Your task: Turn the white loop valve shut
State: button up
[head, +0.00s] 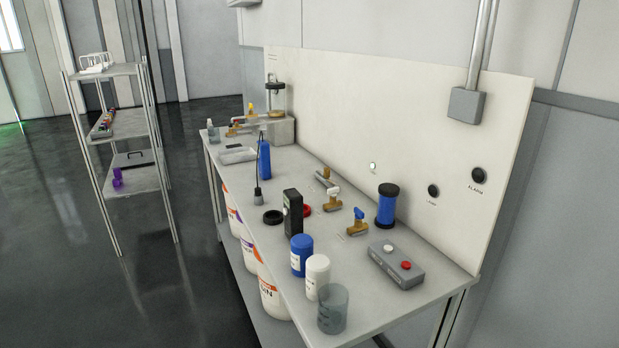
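A brass valve with a white handle (333,192) stands on the workbench (345,262), near the back panel. The handle is small in this view, and I cannot tell whether it is turned open or shut. A similar brass valve with a blue handle (358,213) stands just in front of it and to the right. My gripper is not in view.
A blue cylinder with black ends (386,207) stands right of the valves. A shelf rack (108,72) stands left, beyond open floor.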

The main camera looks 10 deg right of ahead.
aim_at(333, 192)
jog(key=i+j, duration=0.4)
jog(key=j, duration=0.15)
jog(key=i+j, duration=0.4)
jog(key=j, duration=0.15)
jog(key=i+j, duration=0.35)
jog(key=j, duration=0.15)
jog(key=i+j, duration=0.4)
jog(key=j, duration=0.15)
jog(key=i+j+z, duration=0.2)
jog(key=j+z, duration=0.2)
jog(key=i+j+z, duration=0.15)
jog(key=j+z, duration=0.25)
jog(key=l+z, duration=0.1)
jog(key=z, duration=1.5)
jog(key=i+z, duration=0.2)
jog(key=i, duration=0.8)
